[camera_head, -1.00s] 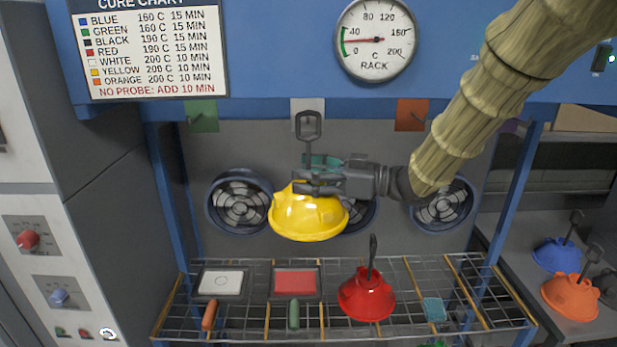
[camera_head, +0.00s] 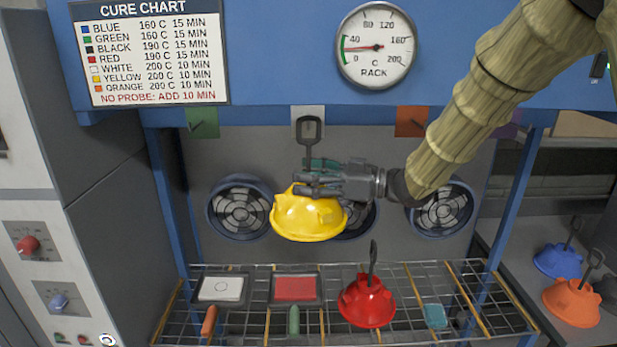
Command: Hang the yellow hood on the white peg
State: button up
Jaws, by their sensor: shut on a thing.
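The yellow hood (camera_head: 308,217) hangs in the air, dome-shaped with its wide rim down. My gripper (camera_head: 312,184) is shut on it at the top, and a dark loop handle (camera_head: 309,130) rises above the fingers. The white peg's plate (camera_head: 300,113) is on the blue beam, directly behind the loop. The loop overlaps the lower part of the white plate in the picture. The peg itself is hidden or too small to make out, so I cannot tell whether the loop touches it.
Green (camera_head: 203,122) and orange (camera_head: 411,121) peg plates flank the white one. A red hood (camera_head: 367,302) with an upright handle stands on the wire rack (camera_head: 390,275) below, beside two framed panels. Blue (camera_head: 558,260) and orange (camera_head: 572,300) hoods sit at the right.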

jog(key=shift+w+a+p, duration=0.2)
jog(key=shift+w+p, duration=0.25)
jog(key=shift+w, duration=1.95)
jog(key=shift+f+b, duration=0.55)
jog(key=shift+f, duration=0.6)
dwell(0.9)
jog(key=o, duration=1.7)
jog(key=shift+d, duration=0.1)
